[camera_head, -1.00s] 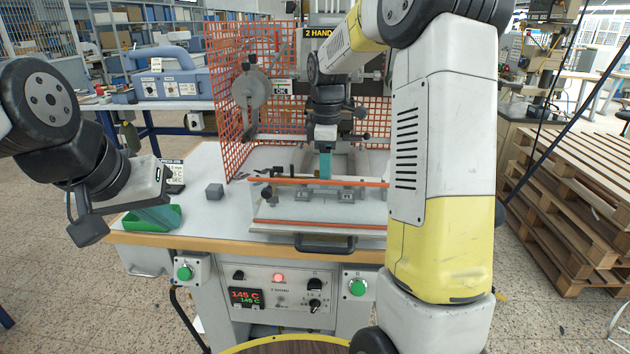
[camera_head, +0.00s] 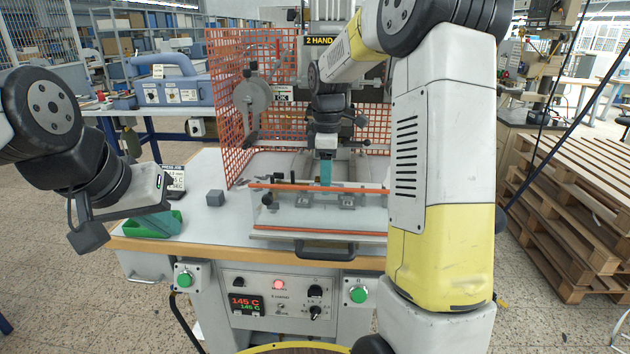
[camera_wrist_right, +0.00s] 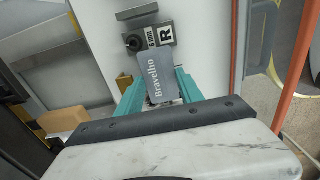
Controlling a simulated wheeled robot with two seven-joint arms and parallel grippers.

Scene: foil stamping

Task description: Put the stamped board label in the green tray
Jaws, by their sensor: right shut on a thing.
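The board label (camera_wrist_right: 153,80) is a dark grey plate with the light word "Bravelho". In the right wrist view it sits between the teal fingers of my right gripper (camera_wrist_right: 158,92), which is shut on it. In the head view my right gripper (camera_head: 325,172) points down over the press's front bed; the label cannot be made out there. The green tray (camera_head: 128,228) is on the table's left front corner. My left gripper (camera_head: 155,222) is by the tray, its teal finger end overlapping it in the picture; its opening cannot be made out. The tray's inside is partly hidden.
A grey cube (camera_head: 215,198) stands on the table between tray and press. The orange mesh guard (camera_head: 228,105) rises beside and behind the press. An orange-edged rail (camera_head: 315,187) crosses the bed. A plate marked "R" (camera_wrist_right: 166,33) lies beyond the label.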

